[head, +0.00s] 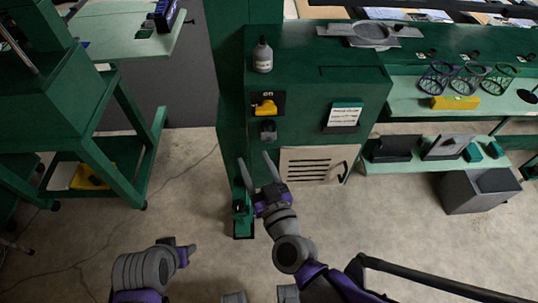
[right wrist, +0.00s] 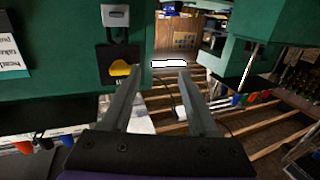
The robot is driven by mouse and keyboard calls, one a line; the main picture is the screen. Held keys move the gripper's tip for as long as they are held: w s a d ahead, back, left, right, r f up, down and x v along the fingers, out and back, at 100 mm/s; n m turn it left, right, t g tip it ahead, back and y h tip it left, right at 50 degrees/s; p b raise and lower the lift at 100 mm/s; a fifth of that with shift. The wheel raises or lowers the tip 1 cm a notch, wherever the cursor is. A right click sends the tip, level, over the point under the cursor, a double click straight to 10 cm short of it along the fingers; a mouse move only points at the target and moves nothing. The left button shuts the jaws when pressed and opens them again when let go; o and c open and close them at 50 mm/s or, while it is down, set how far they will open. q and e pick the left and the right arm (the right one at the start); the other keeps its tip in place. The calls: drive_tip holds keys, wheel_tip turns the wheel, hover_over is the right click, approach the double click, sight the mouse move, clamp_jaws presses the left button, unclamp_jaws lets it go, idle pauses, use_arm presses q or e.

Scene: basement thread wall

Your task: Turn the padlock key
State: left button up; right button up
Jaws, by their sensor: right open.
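The grey block-like padlock (head: 268,131) is on the front of the green cabinet, just below the yellow rotary switch (head: 266,107). In the right wrist view, which looks upside down, the padlock (right wrist: 115,15) shows above the yellow switch (right wrist: 121,69). I cannot make out a key clearly. My right gripper (head: 254,157) is open and empty, below and in front of the padlock, apart from it. In the right wrist view its fingers (right wrist: 159,75) are spread, with the switch beside the left finger. My left gripper (head: 187,251) is low at the left, its fingers unclear.
The green cabinet (head: 300,75) carries a grey bottle (head: 262,55) on top, a white notice (head: 344,117) and a louvred panel (head: 312,165). A green cart (head: 100,125) stands left, shelves (head: 410,165) and a grey bin (head: 475,200) right.

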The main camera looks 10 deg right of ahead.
sight(269, 142)
drive_tip(key=d+f+m+h+b, duration=0.3)
drive_tip(key=f+m+h, duration=0.1)
drive_tip(key=f+h, duration=0.2)
drive_tip(key=shift+t, duration=0.3)
drive_tip(key=w, duration=0.3)
drive_tip(key=w+d, duration=0.1)
drive_tip(key=w, duration=0.5)
drive_tip(key=shift+w+d+f, duration=0.1)
drive_tip(key=shift+w+d, duration=0.15)
drive_tip(key=shift+d, duration=0.05)
use_arm(q)
wheel_tip(269, 142, down, 5)
drive_tip(key=shift+r, duration=0.15)
use_arm(e)
clamp_jaws()
